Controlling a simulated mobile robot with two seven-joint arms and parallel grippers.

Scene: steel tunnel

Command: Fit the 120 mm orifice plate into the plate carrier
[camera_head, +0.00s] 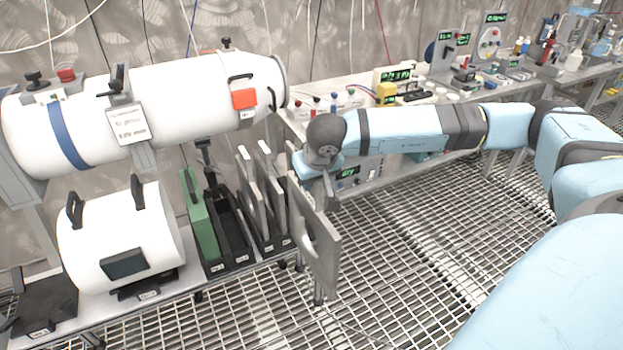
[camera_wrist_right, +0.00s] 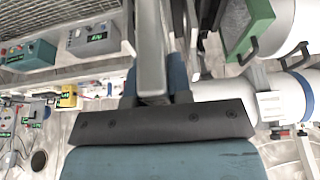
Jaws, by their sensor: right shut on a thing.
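My right gripper (camera_head: 312,175) comes in from the right and is shut on a grey plate (camera_head: 326,262) with a dark opening in its face. The plate hangs upright in front of the right end of the lower bench, clear of the floor. In the right wrist view the plate (camera_wrist_right: 150,50) is seen nearly edge-on between the fingers. More grey plates (camera_head: 249,190) stand upright in a black slotted rack (camera_head: 232,240). A green panel with a handle (camera_head: 198,215) stands to their left. Which item is the plate carrier I cannot tell. My left gripper is not in view.
A large white pipe (camera_head: 190,95) with clamps and a tag runs above the bench. A shorter white cylinder with handles (camera_head: 120,240) lies at the bench's left. An instrument table (camera_head: 350,108) stands behind my right arm. The grating floor (camera_head: 400,260) is open.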

